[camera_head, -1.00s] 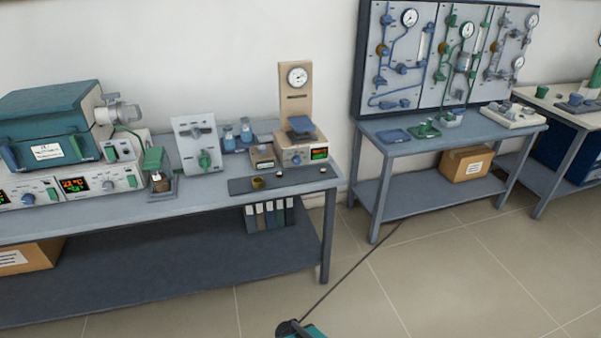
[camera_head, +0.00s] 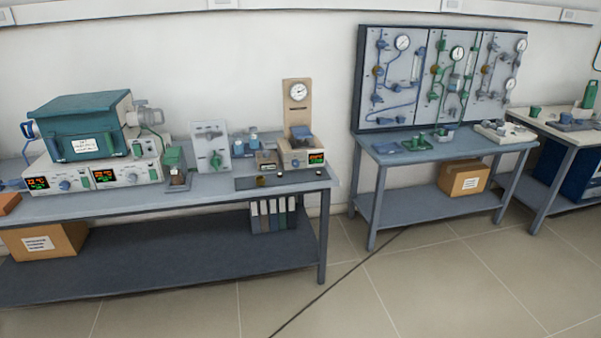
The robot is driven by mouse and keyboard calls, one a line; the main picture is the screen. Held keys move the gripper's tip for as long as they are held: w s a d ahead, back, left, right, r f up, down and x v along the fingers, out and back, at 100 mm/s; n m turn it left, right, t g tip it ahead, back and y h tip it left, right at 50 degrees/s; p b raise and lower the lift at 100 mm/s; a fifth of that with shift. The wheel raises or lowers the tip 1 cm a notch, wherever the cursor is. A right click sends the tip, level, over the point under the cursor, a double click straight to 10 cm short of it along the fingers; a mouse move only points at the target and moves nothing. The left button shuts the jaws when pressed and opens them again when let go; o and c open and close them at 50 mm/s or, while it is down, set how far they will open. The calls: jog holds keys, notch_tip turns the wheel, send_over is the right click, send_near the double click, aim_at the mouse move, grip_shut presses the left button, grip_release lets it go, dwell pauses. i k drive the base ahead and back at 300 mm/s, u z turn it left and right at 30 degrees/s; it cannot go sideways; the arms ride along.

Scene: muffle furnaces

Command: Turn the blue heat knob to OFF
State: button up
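A teal and cream muffle furnace (camera_head: 82,128) stands on the left bench, on top of a pale control unit (camera_head: 100,174). The unit has two lit displays. A blue knob (camera_head: 65,185) sits right of the left display, and a grey-blue knob (camera_head: 133,177) sits right of the other display. Green parts are beside them. The knob markings are too small to read, so I cannot tell their settings or which is the heat knob. My gripper is not in view.
The left bench (camera_head: 225,186) also bears a grey panel (camera_head: 210,147) and a beige gauge stand (camera_head: 298,108). A second bench (camera_head: 440,149) stands right, before a piping board (camera_head: 440,78). The floor (camera_head: 400,290) in front is open, crossed by a dark line.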

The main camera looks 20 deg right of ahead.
aim_at(295, 163)
jog(key=u, duration=0.55)
jog(key=i, duration=0.95)
jog(key=z, duration=0.05)
